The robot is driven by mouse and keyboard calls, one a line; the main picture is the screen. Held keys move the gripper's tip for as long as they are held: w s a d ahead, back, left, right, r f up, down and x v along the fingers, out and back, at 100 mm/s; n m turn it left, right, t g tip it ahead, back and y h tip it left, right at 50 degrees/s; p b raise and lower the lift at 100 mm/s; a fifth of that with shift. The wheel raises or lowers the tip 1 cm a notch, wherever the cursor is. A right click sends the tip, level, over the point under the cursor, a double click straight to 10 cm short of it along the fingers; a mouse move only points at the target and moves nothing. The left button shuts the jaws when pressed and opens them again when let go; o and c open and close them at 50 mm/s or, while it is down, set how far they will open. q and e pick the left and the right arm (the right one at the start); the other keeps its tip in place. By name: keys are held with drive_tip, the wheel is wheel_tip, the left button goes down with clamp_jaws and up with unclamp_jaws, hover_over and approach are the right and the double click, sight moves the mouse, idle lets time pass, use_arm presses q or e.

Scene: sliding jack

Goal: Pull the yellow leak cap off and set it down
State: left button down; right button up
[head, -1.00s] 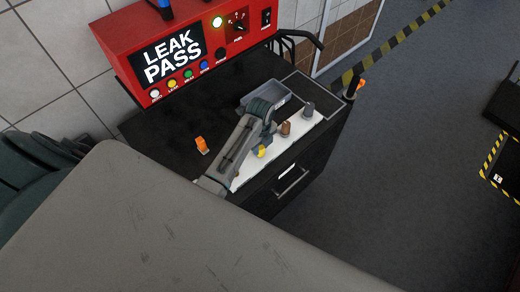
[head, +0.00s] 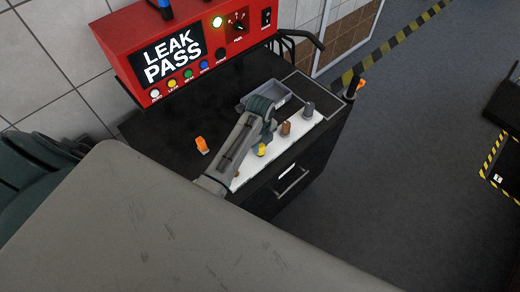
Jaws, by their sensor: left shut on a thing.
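The yellow leak cap (head: 261,151) shows as a small yellow patch at the end of my left arm, over the white strip on the black cart. My left gripper (head: 263,144) points down at it and is shut on it. The arm's wrist hides most of the fingers and the area around the cap. I cannot tell whether the cap touches what is below it. My right gripper is not in view.
A grey tray (head: 283,97) lies behind my wrist. A brown fitting (head: 286,128) and a grey fitting (head: 308,109) stand on the white strip (head: 299,141). An orange piece (head: 202,144) is at left. A red tester (head: 185,50) reading "LEAK PASS" stands behind.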

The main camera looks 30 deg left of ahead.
use_arm(q)
drive_tip(key=shift+r, duration=0.15)
drive_tip(key=shift+r, duration=1.3)
